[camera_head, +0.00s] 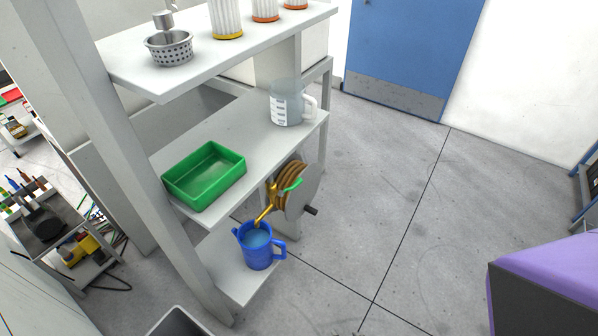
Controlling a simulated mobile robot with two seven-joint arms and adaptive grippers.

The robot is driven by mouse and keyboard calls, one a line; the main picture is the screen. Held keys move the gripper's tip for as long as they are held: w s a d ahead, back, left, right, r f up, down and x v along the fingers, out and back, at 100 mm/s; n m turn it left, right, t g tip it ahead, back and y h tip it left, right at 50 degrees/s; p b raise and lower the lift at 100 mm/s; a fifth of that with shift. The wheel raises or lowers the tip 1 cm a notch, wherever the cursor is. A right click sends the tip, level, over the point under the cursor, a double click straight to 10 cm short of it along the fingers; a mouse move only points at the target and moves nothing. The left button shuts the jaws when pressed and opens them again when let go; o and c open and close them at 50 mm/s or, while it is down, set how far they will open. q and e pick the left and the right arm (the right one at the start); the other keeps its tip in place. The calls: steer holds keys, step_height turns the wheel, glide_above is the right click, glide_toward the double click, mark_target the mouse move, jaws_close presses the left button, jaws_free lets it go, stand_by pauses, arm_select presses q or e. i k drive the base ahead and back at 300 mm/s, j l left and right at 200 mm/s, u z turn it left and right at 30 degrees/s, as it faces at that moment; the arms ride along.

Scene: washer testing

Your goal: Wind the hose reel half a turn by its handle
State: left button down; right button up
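The hose reel (303,192) is mounted on the side of the shelf unit, below the middle shelf. It has a grey side disc and brown hose coiled behind it. Its short dark handle (312,211) sticks out from the lower right of the disc. A green piece (291,185) shows at the coil. A yellow brass nozzle (264,213) hangs on the left of the reel, over a blue jug (257,248) holding bluish liquid. Neither of my grippers is in view, and nothing touches the handle.
A green tray (205,176) and a clear measuring jug (287,104) stand on the middle shelf (236,137). A metal basket (170,49) is on the top shelf. A shelf post stands left of the reel. The grey floor (385,190) right of the reel is clear.

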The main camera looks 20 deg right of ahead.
mark_target(294, 204)
steer(key=i+l, duration=0.15)
steer(key=l, duration=0.2)
steer(key=i+l, duration=0.15)
steer(key=l, duration=0.15)
steer(key=i+l, duration=0.15)
steer(key=l, duration=0.2)
steer(key=i+l, duration=0.2)
steer(key=l, duration=0.15)
steer(key=i+l, duration=0.15)
steer(key=l, duration=0.15)
steer(key=u, duration=0.05)
